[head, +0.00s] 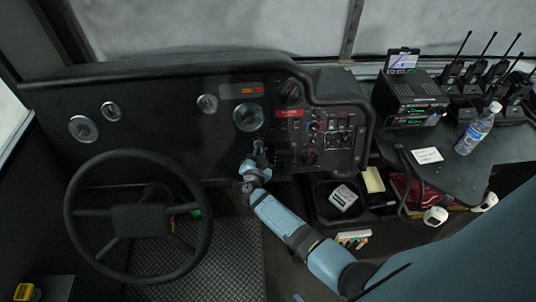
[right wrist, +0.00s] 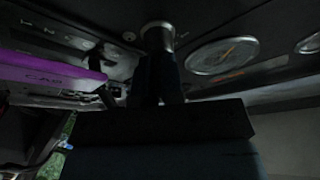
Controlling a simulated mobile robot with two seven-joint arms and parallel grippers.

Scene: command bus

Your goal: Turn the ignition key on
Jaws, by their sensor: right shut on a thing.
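The dashboard (head: 180,110) of the bus runs across the head view, with round gauges and a switch panel. My right gripper (head: 258,150) is at the dashboard face, just below the large round gauge and left of the switch panel. In the right wrist view, the dark fingers of my right gripper (right wrist: 158,82) are closed at a metal ignition cylinder (right wrist: 157,37) on the panel. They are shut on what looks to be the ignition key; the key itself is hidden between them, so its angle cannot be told. My left gripper is not in view.
A black steering wheel (head: 138,215) stands left of my right arm. A switch panel (head: 330,137) is close to the right of the gripper. Further right, a side console (head: 500,150) holds a radio unit (head: 410,95), a water bottle (head: 478,128) and several handheld radios.

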